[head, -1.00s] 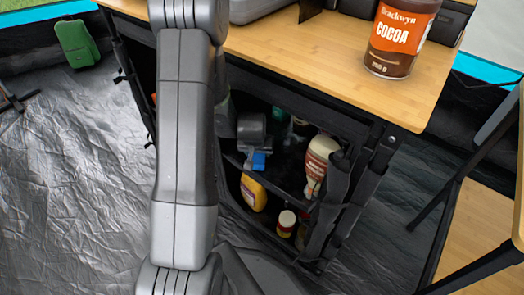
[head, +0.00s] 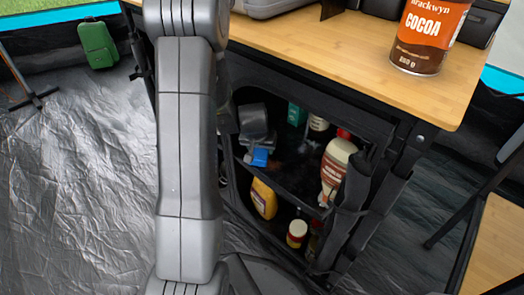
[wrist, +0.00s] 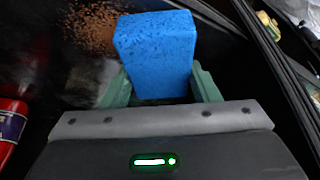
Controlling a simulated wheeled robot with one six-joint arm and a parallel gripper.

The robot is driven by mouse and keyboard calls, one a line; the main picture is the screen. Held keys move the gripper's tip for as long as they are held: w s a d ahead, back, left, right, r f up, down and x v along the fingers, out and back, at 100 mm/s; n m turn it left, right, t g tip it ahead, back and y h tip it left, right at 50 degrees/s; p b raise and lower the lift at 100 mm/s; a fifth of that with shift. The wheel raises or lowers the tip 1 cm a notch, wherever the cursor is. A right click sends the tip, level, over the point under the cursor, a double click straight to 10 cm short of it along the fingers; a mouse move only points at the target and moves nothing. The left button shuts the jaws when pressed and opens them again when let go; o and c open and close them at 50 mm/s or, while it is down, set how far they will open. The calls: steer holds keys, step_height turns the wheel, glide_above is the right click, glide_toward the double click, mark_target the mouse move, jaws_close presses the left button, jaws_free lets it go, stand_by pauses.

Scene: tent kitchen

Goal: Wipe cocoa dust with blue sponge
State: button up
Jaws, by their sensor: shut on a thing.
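The blue sponge (wrist: 155,50) is held between the green fingers of my gripper (wrist: 160,86) in the wrist view, with dark specks on its top face. The cocoa dust (wrist: 92,25) is a patch of brown specks on a dark surface, up and left of the sponge and partly hidden behind it. In the head view the sponge (head: 259,157) shows small at the left of the upper shelf inside the black fabric cupboard, under my grey gripper (head: 254,135). I cannot tell whether the sponge touches the shelf.
A white sauce bottle (head: 337,168) with a red cap stands at the shelf's right. A yellow bottle (head: 263,198) and a small jar (head: 297,232) stand below. The wooden tabletop (head: 330,50) overhangs the cupboard and bears a cocoa tin (head: 428,35).

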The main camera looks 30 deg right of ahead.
steer(key=shift+r, duration=0.1)
step_height(320, 180, up, 6)
steer(key=p, duration=0.4)
steer(key=shift+p, duration=0.4)
